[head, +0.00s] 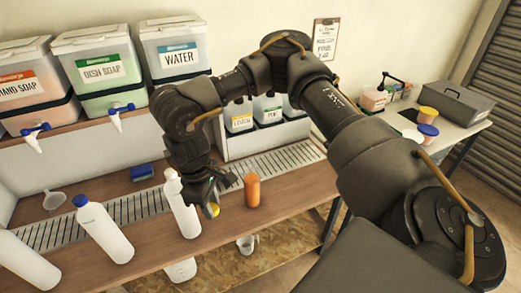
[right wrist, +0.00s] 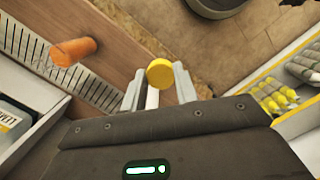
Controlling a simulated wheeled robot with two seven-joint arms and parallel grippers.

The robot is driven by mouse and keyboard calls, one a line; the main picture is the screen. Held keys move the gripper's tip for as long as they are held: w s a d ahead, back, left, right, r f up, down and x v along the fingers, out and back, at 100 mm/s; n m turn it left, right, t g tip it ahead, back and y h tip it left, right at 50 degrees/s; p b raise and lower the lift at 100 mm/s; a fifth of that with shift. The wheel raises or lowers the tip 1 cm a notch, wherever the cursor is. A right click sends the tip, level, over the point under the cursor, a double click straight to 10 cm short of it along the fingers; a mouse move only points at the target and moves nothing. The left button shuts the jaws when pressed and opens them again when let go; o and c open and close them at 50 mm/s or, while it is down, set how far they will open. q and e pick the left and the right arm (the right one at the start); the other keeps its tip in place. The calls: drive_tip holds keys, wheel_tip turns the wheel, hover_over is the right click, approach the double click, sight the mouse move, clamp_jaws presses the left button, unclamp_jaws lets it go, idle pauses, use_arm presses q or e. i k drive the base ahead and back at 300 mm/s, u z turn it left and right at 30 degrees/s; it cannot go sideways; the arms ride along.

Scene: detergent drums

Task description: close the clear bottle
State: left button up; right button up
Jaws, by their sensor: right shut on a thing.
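My right gripper (head: 212,200) is shut on a yellow cap (right wrist: 160,72), which shows between its fingertips in the right wrist view. In the head view the yellow cap (head: 214,210) is low at the gripper, just right of a pale bottle (head: 184,212). That bottle stands upright near the bench's front edge with no coloured cap visible on its narrow top. I cannot tell whether it is the clear bottle. The gripper and bottle overlap in the picture, and I cannot tell whether they touch. My left gripper is not in view.
A blue-capped white bottle (head: 103,230) and another white bottle (head: 22,262) stand left. An orange bottle (head: 252,190) stands right of the gripper. A funnel (head: 54,200) and blue sponge (head: 142,172) lie behind, near the slotted drain (head: 140,206). Dispenser drums (head: 100,70) line the shelf.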

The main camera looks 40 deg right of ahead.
sight(252, 177)
drive_tip(key=k, duration=1.35)
drive_tip(key=z, duration=0.35)
drive_tip(key=i, duration=0.35)
drive_tip(key=z, duration=0.9)
drive_tip(key=i, duration=1.4)
drive_tip(key=u, duration=0.6)
